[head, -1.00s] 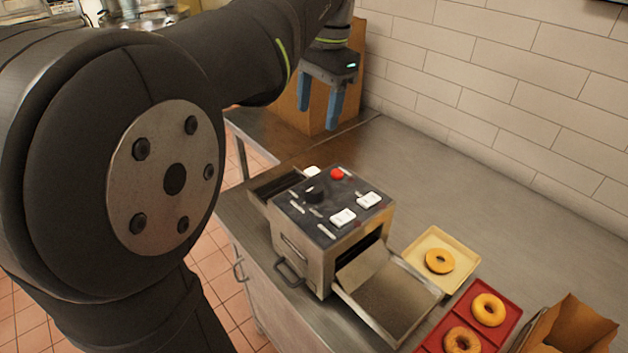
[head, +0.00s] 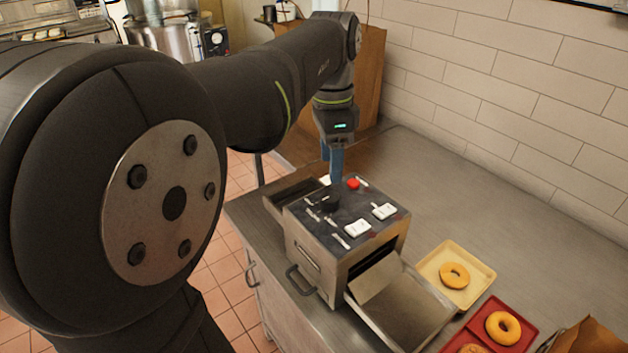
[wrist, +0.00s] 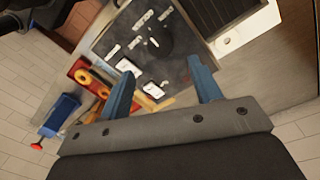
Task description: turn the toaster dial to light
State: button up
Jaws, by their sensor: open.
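The toaster (head: 318,263) is a metal box with a dark control panel on top, standing on the steel counter. Its black dial (head: 326,201) is on the panel, beside a red button (head: 353,183) and white switches (head: 358,228). The dial also shows in the wrist view (wrist: 160,42); its pointer setting is too small to read. My gripper (head: 334,172) has blue fingers pointing down, above the far edge of the panel and behind the dial. In the wrist view its fingers (wrist: 160,88) are apart with nothing between them, and the dial lies ahead of the gap.
A tilted metal tray (head: 402,308) sticks out of the toaster's front right. A cream tray (head: 483,272) with a bagel (head: 454,275) and a red tray (head: 516,331) with bagels sit to the right. The counter behind is clear up to the tiled wall.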

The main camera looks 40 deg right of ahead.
aim_at(329, 196)
jog(key=f, duration=0.7)
jog(key=shift+s+a+f, duration=0.1)
jog(key=shift+s+f, duration=0.15)
jog(key=shift+f, duration=0.1)
jog(key=c, duration=1)
jog(key=shift+n, duration=0.3)
jog(key=n, duration=0.5)
jog(key=shift+n, duration=0.3)
jog(key=n, duration=0.5)
jog(key=shift+a+n+h, duration=0.1)
jog(key=shift+n+h, duration=0.2)
jog(key=shift+h, duration=0.1)
